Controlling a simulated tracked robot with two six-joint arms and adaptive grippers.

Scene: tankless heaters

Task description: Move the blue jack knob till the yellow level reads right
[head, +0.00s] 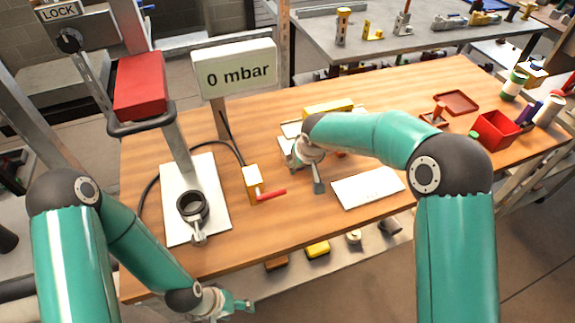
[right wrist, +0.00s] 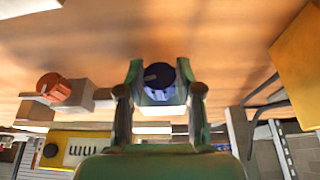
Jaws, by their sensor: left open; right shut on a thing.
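The blue jack knob (right wrist: 158,74) looks dark blue to black in the right wrist view, between the two fingers of my right gripper (right wrist: 159,88). The gripper is shut on it. In the head view my right wrist covers the knob. The yellow level (head: 327,107) lies behind my right wrist, partly hidden. It also shows in the right wrist view (right wrist: 60,140), with a white window and dark marks; I cannot make out a bubble. My left gripper (head: 236,305) is open and empty, low in the head view, off the table's front edge.
An orange-red knob (right wrist: 53,88) sits beside the jack knob. On the table are a white sheet (head: 368,187), a yellow valve with a red handle (head: 270,195), a "0 mbar" display (head: 237,72), a white stand plate (head: 215,165) and a red bin (head: 496,131).

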